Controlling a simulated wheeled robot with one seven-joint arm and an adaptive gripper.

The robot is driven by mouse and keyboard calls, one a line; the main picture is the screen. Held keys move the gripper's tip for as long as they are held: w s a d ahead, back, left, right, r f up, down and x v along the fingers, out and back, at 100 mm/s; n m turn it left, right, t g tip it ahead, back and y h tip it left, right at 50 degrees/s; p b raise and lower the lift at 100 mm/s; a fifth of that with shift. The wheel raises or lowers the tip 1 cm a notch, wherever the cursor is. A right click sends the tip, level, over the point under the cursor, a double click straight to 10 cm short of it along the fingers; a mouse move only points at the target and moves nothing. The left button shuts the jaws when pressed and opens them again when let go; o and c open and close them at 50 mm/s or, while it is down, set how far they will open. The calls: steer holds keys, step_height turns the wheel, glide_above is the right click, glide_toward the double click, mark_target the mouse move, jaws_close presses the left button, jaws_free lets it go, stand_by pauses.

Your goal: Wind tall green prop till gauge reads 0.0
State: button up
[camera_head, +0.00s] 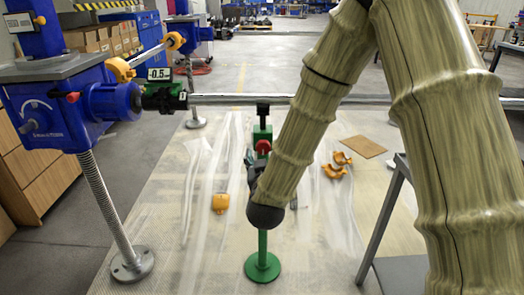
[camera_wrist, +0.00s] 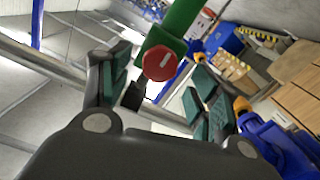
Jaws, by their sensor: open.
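The tall green prop (camera_head: 262,262) stands upright on a round green foot, its top under the long grey bar (camera_head: 235,99). A red knob (camera_head: 263,146) with a pale mark sits on its upper part. My gripper (camera_wrist: 158,88) is open, with green-padded fingers on both sides of the red knob (camera_wrist: 161,63). I cannot tell whether any pad touches it. My dark wrist (camera_head: 266,215) hides the prop's middle in the head view. The gauge (camera_head: 159,74) near the bar's left end reads -0.5.
A blue jack (camera_head: 70,115) with a slanting threaded post stands at left and carries another display (camera_head: 18,22), too small to read surely. Orange clamps (camera_head: 336,165) and an orange piece (camera_head: 220,202) lie on the sheeted floor. A grey frame (camera_head: 383,222) stands at right.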

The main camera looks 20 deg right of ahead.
mark_target(263, 149)
steer(key=shift+b+x, duration=0.4)
steer(key=shift+x, duration=2)
steer(key=c, duration=1)
